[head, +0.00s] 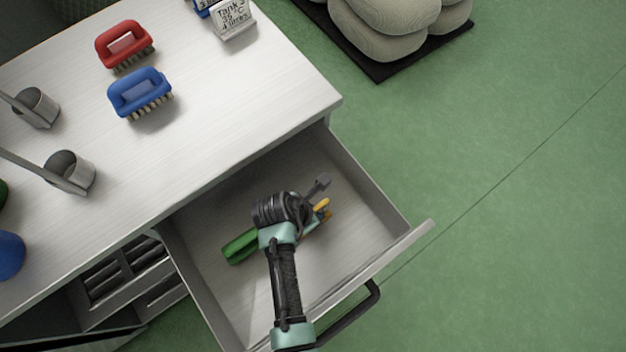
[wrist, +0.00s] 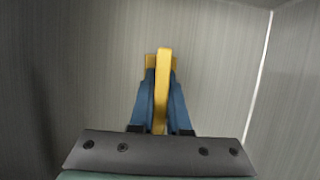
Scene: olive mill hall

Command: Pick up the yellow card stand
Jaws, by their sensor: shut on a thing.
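The yellow card stand (wrist: 163,62) shows in the wrist view, upright in the picture between the two blue fingers of my gripper (wrist: 161,100). The fingers press on it from both sides. In the head view, my gripper (head: 316,222) is inside the open drawer, and bits of the yellow card stand (head: 322,204) show beside the fingers. The rest of the stand is hidden by my wrist and fingers. I cannot tell whether it touches the drawer floor.
The open drawer (head: 345,175) has walls close around my arm. A green object (head: 240,247) lies in it, left of my gripper. On the white top (head: 215,130) stand a red brush (head: 125,44), a blue brush (head: 139,92) and metal scoops (head: 70,172). Green floor lies right.

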